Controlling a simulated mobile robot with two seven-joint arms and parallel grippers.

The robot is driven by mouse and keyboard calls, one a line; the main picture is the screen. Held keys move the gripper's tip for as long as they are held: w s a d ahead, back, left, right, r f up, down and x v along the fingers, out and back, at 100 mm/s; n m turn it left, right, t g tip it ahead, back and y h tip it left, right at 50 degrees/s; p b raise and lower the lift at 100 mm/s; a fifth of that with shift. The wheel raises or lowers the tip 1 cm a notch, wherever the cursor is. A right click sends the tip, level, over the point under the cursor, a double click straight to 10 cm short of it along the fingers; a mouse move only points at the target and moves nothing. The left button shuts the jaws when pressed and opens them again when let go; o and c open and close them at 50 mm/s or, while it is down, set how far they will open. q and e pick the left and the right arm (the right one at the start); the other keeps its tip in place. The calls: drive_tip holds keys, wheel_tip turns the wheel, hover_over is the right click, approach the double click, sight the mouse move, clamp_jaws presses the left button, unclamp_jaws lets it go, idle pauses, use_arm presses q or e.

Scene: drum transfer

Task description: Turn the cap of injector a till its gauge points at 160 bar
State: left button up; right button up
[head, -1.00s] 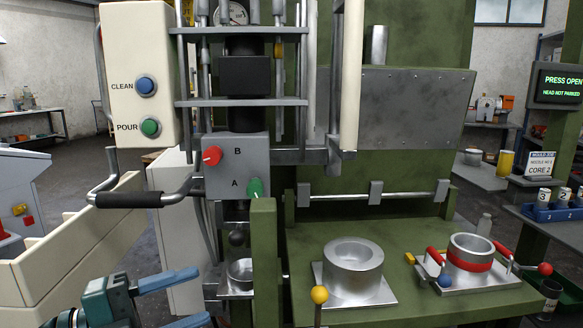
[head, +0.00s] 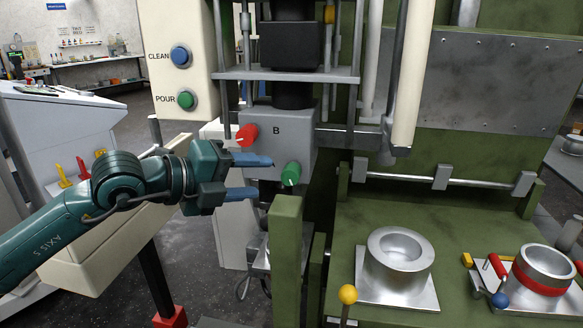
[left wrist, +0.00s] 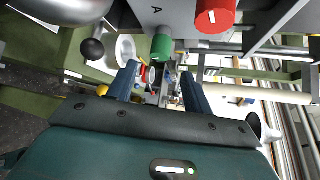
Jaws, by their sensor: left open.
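The green cap (head: 291,174) is on the front of the grey injector block (head: 277,133), which bears the letter B. It also shows in the left wrist view (left wrist: 162,47), near the letter A. The red cap (head: 247,134) is above and left of it; it shows in the wrist view too (left wrist: 215,16). My left gripper (head: 265,176) is open and empty, its blue fingers pointing right toward the green cap. In the wrist view the cap appears beyond the fingertips (left wrist: 160,73), roughly between them. The letter A is hidden in the head view. No readable gauge shows now. My right gripper is not in view.
A green post (head: 286,240) stands just below the green cap. A control panel with the blue CLEAN button (head: 181,57) and green POUR button (head: 185,100) hangs at upper left. A yellow-knobbed lever (head: 348,295) and a metal mould (head: 400,262) are at lower right.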

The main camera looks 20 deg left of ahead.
sight(287, 177)
use_arm(q)
drive_tip(key=p+x, duration=0.2)
drive_tip(key=x, duration=0.5)
drive_tip(key=shift+w+d, duration=0.25)
drive_tip(key=shift+w+d+f, duration=0.15)
drive_tip(key=shift+w+d, duration=0.05)
drive_tip(key=shift+w+d+f, duration=0.1)
drive_tip(key=shift+w+f, duration=0.05)
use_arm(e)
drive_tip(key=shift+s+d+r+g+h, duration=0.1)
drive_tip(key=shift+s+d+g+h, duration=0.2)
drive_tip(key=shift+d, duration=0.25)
use_arm(q)
drive_tip(key=shift+c, duration=0.5)
drive_tip(key=c, duration=0.9)
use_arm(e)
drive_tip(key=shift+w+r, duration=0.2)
